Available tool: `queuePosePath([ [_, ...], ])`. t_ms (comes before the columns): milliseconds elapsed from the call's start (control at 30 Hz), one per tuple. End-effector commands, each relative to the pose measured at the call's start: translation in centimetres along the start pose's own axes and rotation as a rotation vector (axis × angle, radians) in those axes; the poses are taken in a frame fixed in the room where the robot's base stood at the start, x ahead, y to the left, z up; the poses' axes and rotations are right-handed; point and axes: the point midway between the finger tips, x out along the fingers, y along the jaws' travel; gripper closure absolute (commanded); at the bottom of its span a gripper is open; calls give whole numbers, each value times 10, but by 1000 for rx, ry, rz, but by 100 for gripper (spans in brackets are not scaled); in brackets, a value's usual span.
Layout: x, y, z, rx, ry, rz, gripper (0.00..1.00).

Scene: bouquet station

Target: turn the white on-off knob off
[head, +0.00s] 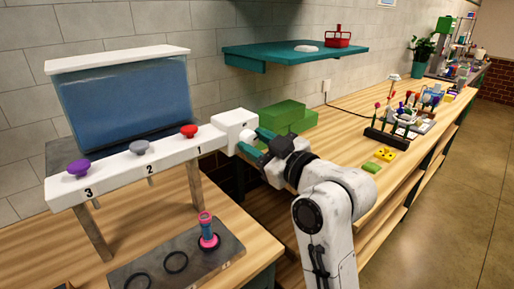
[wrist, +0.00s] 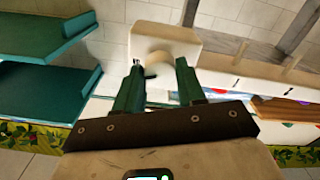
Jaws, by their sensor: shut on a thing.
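The white on-off knob (wrist: 158,64) shows in the wrist view as a round white shape between my fingers, in front of a white box (wrist: 165,36). In the head view this box (head: 233,124) sits at the right end of the white numbered bar, and my fingers largely hide the knob. My gripper (head: 254,142) has teal fingers and reaches the box's right side. The gripper (wrist: 161,75) is shut on the knob. The knob's turn angle cannot be told.
The white bar (head: 125,162) carries purple (head: 78,168), grey (head: 140,147) and red (head: 188,131) knobs. A pink-and-blue object (head: 207,232) stands on a dark tray below. A teal shelf (head: 290,53) hangs above.

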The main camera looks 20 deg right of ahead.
Motion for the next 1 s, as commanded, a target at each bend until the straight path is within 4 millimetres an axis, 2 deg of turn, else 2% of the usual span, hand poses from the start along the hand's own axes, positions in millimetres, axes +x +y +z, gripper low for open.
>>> queuePosePath([
  [1000, 0, -1, 3, -952, 0, 2, 92],
])
